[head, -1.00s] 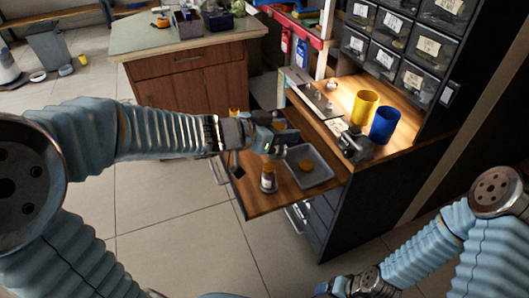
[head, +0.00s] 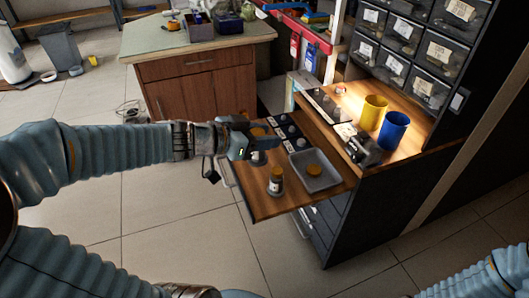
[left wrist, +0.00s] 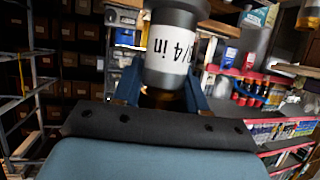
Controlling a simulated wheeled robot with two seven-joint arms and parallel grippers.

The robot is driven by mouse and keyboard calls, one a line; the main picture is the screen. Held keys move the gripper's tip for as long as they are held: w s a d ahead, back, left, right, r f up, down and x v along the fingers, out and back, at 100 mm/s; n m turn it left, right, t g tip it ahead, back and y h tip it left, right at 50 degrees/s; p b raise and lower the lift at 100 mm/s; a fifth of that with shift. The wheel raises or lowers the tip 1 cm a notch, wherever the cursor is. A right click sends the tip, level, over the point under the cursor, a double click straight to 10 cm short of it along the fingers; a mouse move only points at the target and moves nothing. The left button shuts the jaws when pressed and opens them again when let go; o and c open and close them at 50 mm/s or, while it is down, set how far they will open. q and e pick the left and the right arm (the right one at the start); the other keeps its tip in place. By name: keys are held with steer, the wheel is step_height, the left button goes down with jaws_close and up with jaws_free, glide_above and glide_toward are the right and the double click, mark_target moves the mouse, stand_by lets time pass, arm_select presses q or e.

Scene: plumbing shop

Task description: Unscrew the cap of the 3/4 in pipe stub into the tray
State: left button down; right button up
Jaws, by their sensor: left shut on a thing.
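My left gripper (head: 250,143) is over the pulled-out wooden board and shut on the orange-brown cap (head: 258,131). Below it, part of a grey stub (head: 258,158) shows; the fingers hide the rest. In the left wrist view, the grey pipe stub (left wrist: 170,48) with a white "3/4 in" label fills the space just past the fingers, and a little of the brownish cap (left wrist: 156,98) shows between them. I cannot tell whether the cap is still threaded on. My right gripper is out of view.
A dark strip with round pieces (head: 284,122) lies behind. Yellow (head: 373,112) and blue (head: 392,130) cups stand on the bench under dark drawer bins. A black device (head: 362,150) sits near the bench edge.

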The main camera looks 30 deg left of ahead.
arm_select(q)
steer(key=shift+w+a+f+b, duration=0.9)
steer(key=shift+w+a+f, duration=0.25)
steer(key=shift+w+f, duration=0.85)
steer(key=shift+w+a+f+b, duration=0.85)
steer(key=shift+w+a+f, duration=0.25)
steer(key=shift+w+f, duration=0.95)
steer(key=shift+w+a+f+b, duration=1.05)
steer(key=shift+w+f, duration=0.65)
steer(key=shift+f, duration=0.6)
steer(key=shift+a+f, duration=0.1)
steer(key=shift+f, duration=0.05)
steer(key=c, duration=0.6)
jaws_free()
